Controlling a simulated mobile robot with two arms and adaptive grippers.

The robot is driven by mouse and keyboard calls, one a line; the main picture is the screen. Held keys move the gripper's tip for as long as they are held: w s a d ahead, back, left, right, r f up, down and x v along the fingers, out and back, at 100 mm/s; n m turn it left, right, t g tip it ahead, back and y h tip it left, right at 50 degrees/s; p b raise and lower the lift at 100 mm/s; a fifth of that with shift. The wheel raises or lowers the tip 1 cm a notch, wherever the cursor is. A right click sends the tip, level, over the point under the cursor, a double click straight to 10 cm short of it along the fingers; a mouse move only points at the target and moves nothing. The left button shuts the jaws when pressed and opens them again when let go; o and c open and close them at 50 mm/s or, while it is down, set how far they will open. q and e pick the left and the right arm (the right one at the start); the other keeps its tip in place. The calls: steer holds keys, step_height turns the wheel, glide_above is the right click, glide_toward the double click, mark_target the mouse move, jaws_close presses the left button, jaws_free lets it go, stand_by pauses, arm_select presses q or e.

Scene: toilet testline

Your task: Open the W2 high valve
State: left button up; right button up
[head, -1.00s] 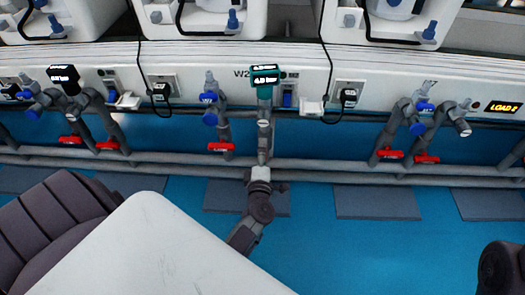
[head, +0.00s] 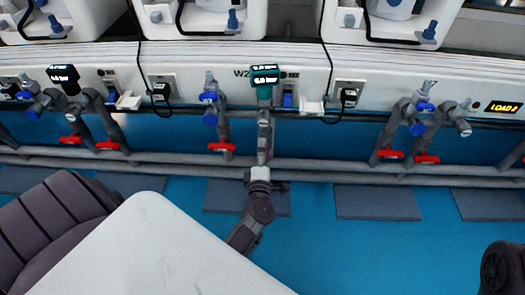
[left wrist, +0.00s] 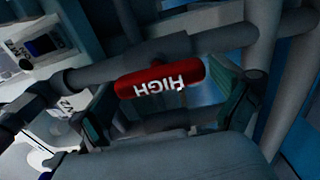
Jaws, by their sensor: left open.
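The red valve handle marked HIGH (left wrist: 160,82) shows in the left wrist view, upside down, lying across the space between my left gripper's fingers (left wrist: 168,108). The fingers with teal pads stand apart on either side of it; I cannot tell whether either touches it. In the head view my left gripper (head: 262,160) is in front of the pipe below the W2 label (head: 241,73) and the teal meter (head: 264,76). The high handle is hidden there behind my gripper. Another red handle (head: 221,147) sits just left of it. My right gripper is not in view.
A grey horizontal pipe (head: 320,165) runs behind my gripper. More red handles (head: 390,154) are on pipes to either side. Black cables (head: 326,60) hang from the white units above.

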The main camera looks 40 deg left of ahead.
arm_select(q)
steer(key=v, duration=0.7)
steer(key=shift+s+d, duration=0.2)
steer(key=shift+r, duration=0.1)
